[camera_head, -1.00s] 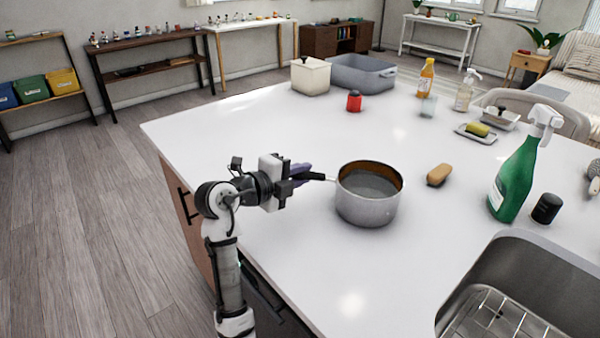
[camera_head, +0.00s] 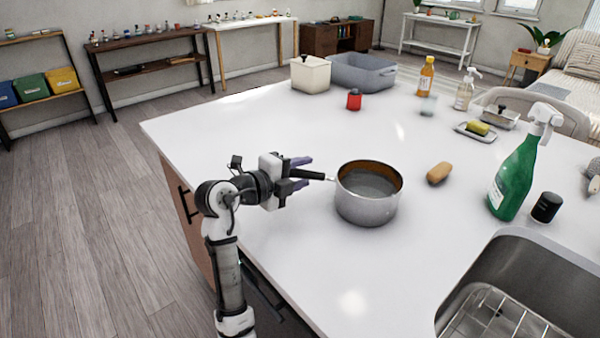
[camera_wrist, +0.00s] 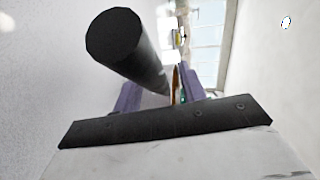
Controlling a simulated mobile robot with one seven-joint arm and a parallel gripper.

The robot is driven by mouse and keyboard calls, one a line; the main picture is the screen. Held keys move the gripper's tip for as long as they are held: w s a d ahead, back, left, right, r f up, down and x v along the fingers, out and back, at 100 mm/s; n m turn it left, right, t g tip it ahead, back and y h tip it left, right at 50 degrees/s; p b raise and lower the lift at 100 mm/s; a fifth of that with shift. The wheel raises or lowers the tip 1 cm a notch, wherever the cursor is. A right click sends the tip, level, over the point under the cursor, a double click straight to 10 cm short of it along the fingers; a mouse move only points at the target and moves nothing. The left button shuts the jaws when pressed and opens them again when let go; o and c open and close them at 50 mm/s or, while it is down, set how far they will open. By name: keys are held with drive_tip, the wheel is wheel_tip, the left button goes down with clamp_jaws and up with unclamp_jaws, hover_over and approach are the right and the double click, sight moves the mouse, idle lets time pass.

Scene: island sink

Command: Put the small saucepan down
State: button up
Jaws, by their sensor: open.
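The small saucepan (camera_head: 366,208) is a silver pan with a brown inner rim. It sits upright on the white island top (camera_head: 300,120), with its black handle (camera_head: 308,174) pointing left toward my gripper. My gripper (camera_head: 303,174) is open, its purple fingers on either side of the handle. In the wrist view the black handle (camera_wrist: 125,48) reaches large across the view, its end close to the camera. The purple fingertips (camera_wrist: 160,95) stand apart beyond a dark bar. The handle's contact with the fingers cannot be told.
A green spray bottle (camera_head: 517,175) and a black jar (camera_head: 546,207) stand farther right. The sink (camera_head: 520,262) is at front right. The top left of the pan is clear.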

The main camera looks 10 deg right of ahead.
drive_tip(key=b+v, duration=0.3)
drive_tip(key=v, duration=0.9)
drive_tip(key=shift+a+r, duration=0.1)
drive_tip(key=shift+r, duration=0.05)
